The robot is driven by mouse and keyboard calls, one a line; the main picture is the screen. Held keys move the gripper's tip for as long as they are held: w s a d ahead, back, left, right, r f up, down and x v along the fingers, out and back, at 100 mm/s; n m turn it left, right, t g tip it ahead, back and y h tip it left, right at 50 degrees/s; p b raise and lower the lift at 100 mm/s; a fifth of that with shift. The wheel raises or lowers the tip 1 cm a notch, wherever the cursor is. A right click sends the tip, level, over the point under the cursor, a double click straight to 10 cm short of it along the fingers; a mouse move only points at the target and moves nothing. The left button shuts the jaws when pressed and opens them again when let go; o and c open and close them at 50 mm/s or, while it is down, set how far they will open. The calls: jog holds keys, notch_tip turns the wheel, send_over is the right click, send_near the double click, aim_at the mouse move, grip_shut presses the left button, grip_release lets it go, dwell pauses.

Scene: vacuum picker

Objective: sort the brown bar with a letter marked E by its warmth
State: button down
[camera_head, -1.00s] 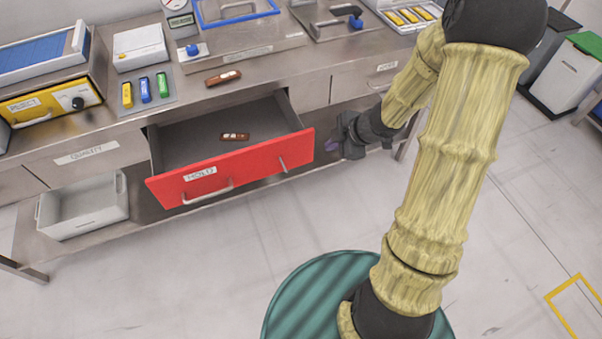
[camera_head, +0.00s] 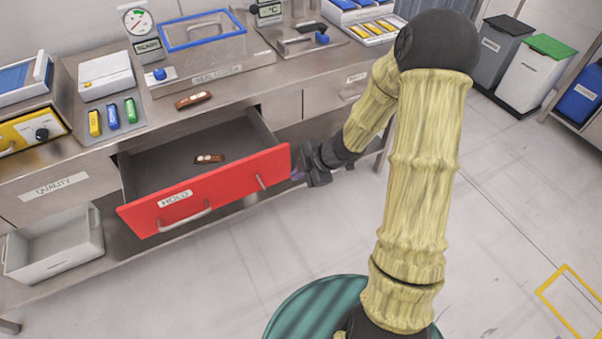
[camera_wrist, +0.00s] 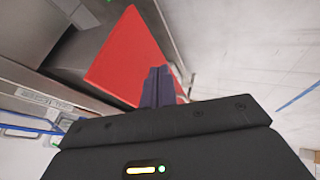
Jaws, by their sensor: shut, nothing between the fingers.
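One brown bar (camera_head: 193,100) lies on the counter near its front edge, above the open drawer. A second brown bar (camera_head: 208,159) lies inside the open red-fronted drawer (camera_head: 205,189) labelled HOLD. Each bar has a pale label, too small to read for a letter. My gripper (camera_head: 298,174) is beside the right end of the red drawer front. In the wrist view the purple fingers of my gripper (camera_wrist: 157,88) are together and empty, close to the red drawer front (camera_wrist: 125,58). Whether they touch it I cannot tell.
A dial gauge (camera_head: 138,20) and a °C display (camera_head: 268,10) stand at the counter's back. A blue-rimmed sealed box (camera_head: 203,45) and yellow, blue and green sticks (camera_head: 113,116) are on the counter. A grey bin (camera_head: 52,246) sits on the lower shelf.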

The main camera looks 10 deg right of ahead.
aim_at(273, 175)
jog(key=shift+w+a+f, duration=0.6)
jog(key=shift+w+f, duration=0.05)
jog(key=shift+w, duration=0.3)
jog(key=shift+w+a+f, duration=0.55)
jog(key=shift+w+f, duration=0.1)
jog(key=shift+w, duration=0.25)
jog(key=shift+w+a+f, duration=0.6)
jog(key=shift+w+f, duration=0.05)
jog(key=shift+w, duration=0.3)
